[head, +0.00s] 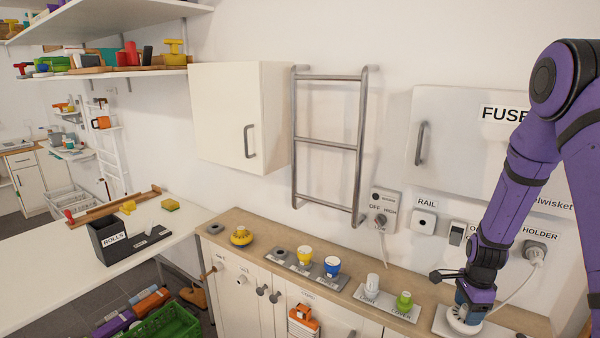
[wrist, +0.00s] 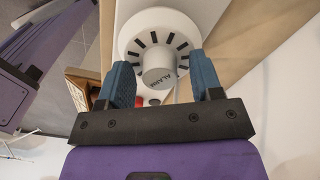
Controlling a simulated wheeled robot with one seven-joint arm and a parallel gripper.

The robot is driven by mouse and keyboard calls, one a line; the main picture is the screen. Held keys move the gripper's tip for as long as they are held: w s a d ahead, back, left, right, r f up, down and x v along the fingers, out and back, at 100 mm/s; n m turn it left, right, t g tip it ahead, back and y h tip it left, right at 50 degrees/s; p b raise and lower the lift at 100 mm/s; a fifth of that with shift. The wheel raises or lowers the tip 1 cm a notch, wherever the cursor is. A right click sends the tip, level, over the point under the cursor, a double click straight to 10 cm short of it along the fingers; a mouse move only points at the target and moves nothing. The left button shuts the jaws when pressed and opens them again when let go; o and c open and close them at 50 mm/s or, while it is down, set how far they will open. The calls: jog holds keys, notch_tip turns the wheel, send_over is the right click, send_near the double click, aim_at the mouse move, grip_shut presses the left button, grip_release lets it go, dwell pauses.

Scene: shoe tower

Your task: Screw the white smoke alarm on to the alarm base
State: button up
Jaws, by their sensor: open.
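The white smoke alarm (wrist: 143,28) is a round disc with dark slots around its rim and a grey central knob marked ALARM (wrist: 158,72). It also shows in the head view (head: 461,324), low at the right on the counter, partly covered by my gripper. My gripper (wrist: 160,62) is open, with one blue finger on each side of the knob. In the head view my gripper (head: 470,298) points down right over the alarm. I cannot tell whether the fingers touch it. The alarm base cannot be made out; a pale plate (head: 440,317) shows under the alarm.
The wooden counter (head: 390,283) carries a plate with a white and a green piece (head: 404,301), and yellow and blue cups (head: 332,266) further left. On the wall are a towel rail (head: 328,144), a fuse cabinet (head: 450,140) and a plugged-in cord (head: 535,253) near my arm.

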grip_shut()
jog(key=shift+f, duration=0.2)
dwell(0.6)
jog(key=shift+s, duration=0.1)
jog(key=m, duration=0.6)
jog(key=shift+s+a+f, duration=0.1)
jog(key=shift+f, duration=0.15)
dwell(0.7)
